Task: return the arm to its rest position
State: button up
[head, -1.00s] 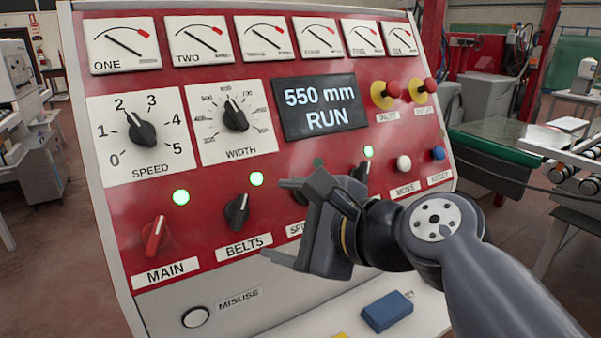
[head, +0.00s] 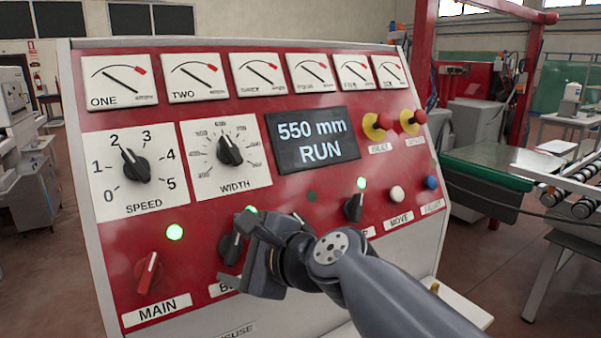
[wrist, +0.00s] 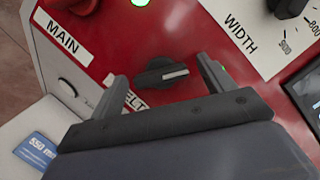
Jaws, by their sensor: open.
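My gripper (head: 232,248) is open in front of the red control panel (head: 260,110), at the BELTS knob (wrist: 162,74). In the wrist view its two fingers (wrist: 160,80) stand on either side of this black knob, with gaps visible at both sides. Whether they touch the panel I cannot tell. In the head view the gripper partly covers the BELTS knob, its label and its lit green lamp. My arm reaches in from the lower right. The display (head: 313,140) reads 550 mm RUN.
The red MAIN knob (head: 149,273) is left of my gripper, another black knob (head: 354,207) to its right. Two red mushroom buttons (head: 396,122) stick out at the upper right. A blue 550 mm card (wrist: 38,150) lies on the pale ledge. A conveyor table (head: 570,170) stands right.

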jog(key=b+v, duration=0.1)
jog(key=v, duration=1)
jog(key=p+x, duration=0.1)
jog(key=x, duration=1)
jog(key=shift+w+a, duration=0.1)
jog(key=n+g, duration=0.1)
jog(key=n, duration=0.3)
jog(key=shift+r+p, duration=0.2)
jog(key=shift+p, duration=0.2)
jog(key=n+g+h+p, duration=0.1)
jog(key=n, duration=0.3)
jog(key=shift+r+p, duration=0.15)
jog(key=shift+p, duration=0.15)
jog(key=n+h+p, duration=0.1)
jog(key=n+p, duration=0.1)
jog(key=n, duration=0.2)
jog(key=shift+r+g, duration=0.1)
jog(key=shift+g, duration=0.3)
jog(key=b+v, duration=0.1)
jog(key=v, duration=0.6)
